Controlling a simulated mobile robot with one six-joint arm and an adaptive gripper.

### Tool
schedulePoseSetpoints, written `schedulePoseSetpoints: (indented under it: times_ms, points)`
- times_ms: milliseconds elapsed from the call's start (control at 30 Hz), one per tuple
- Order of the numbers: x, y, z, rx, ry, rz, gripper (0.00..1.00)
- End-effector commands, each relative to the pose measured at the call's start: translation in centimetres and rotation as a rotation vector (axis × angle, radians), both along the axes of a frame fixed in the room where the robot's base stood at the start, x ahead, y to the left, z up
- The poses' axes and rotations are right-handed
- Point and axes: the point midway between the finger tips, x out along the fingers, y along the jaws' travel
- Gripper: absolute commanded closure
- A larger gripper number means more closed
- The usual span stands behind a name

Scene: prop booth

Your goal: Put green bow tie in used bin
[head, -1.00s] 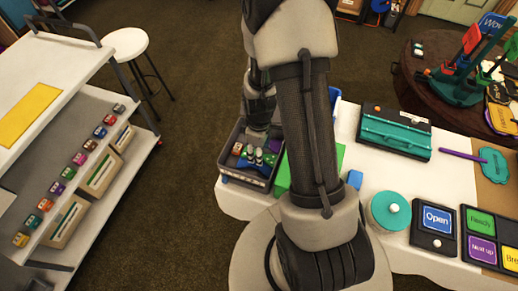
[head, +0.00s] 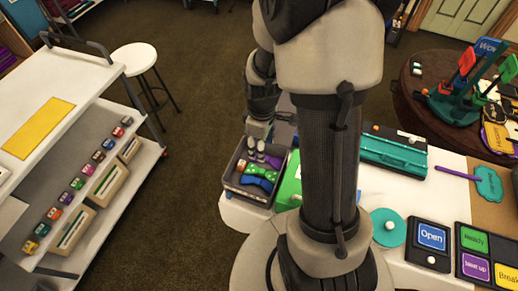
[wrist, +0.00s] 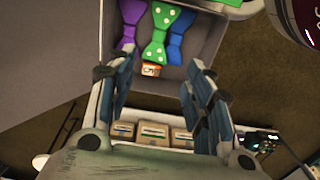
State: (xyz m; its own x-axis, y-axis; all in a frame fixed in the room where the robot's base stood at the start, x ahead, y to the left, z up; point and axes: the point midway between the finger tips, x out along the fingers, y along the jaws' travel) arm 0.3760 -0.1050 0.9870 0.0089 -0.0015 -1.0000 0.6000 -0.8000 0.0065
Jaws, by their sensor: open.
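The green bow tie (head: 263,172) with pale dots lies in a grey bin (head: 244,192) at the left end of the white table. A blue bow tie (head: 257,182) and a purple one (head: 273,161) lie on either side of it. The wrist view also shows the green bow tie (wrist: 159,28) between the purple (wrist: 127,25) and blue (wrist: 180,38) ones. My gripper (head: 257,147) is over the far part of the bin. In the wrist view my gripper (wrist: 162,56) is open, with nothing between its fingers. I cannot read any label marking the bin as used.
A small red-and-white block (head: 241,165) is also in the bin. A green box (head: 289,187) stands right beside the bin. A shelf cart (head: 95,130) stands left, across open floor.

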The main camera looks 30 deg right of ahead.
Motion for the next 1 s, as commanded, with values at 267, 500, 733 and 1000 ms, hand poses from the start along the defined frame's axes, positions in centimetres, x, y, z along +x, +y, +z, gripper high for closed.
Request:
schedulePoseSetpoints:
  times_ms: [267, 500, 733, 1000]
  points:
    - [-1.5, 3.8, 10.9, -0.012, -0.139, -0.192, 0.53]
    - [-6.5, 7.6, 18.7, 0.032, -0.268, -0.403, 0.53]
    - [-11.5, 9.8, 22.3, 0.101, -0.359, -0.569, 0.53]
    - [-13.5, 10.4, 23.1, 0.135, -0.385, -0.637, 0.53]
